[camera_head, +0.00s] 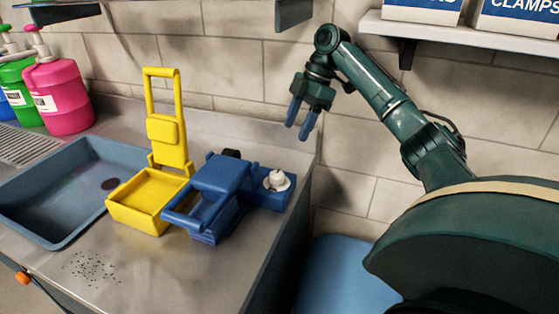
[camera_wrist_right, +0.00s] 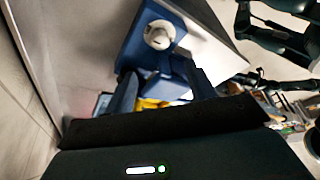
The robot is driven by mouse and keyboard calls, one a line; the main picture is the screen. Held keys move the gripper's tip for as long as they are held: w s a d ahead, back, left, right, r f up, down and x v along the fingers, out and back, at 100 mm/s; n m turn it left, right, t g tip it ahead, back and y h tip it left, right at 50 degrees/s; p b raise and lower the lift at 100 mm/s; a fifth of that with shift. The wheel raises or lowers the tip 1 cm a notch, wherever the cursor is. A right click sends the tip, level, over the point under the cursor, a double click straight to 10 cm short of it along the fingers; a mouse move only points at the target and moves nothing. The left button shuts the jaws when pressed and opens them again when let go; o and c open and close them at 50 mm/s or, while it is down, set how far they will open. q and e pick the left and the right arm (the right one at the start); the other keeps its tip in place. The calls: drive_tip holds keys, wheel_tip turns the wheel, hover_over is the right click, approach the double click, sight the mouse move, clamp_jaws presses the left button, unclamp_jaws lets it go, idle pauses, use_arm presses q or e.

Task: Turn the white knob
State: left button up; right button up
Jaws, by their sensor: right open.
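The white knob (camera_head: 277,180) sits on top of a blue box (camera_head: 272,197) at the right end of the counter. In the right wrist view the knob (camera_wrist_right: 158,36) shows beyond the fingertips, on the blue box. My right gripper (camera_head: 302,121) is open and empty, with blue fingers pointing down. In the head view it appears above and to the right of the knob, apart from it. The right wrist view also shows its two fingers (camera_wrist_right: 162,82) spread apart. My left gripper is not seen in the head view.
A blue lidded holder (camera_head: 221,172) and a yellow box with a tall handle (camera_head: 150,196) stand left of the knob. A sink (camera_head: 70,222) and coloured jugs (camera_head: 60,97) are farther left. A shelf (camera_head: 470,36) with boxes is at upper right.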

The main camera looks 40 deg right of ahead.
sight(277, 174)
drive_tip(key=x, duration=1.2)
drive_tip(key=shift+a, duration=0.15)
drive_tip(key=shift+a+f, duration=0.15)
drive_tip(key=shift+f, duration=0.25)
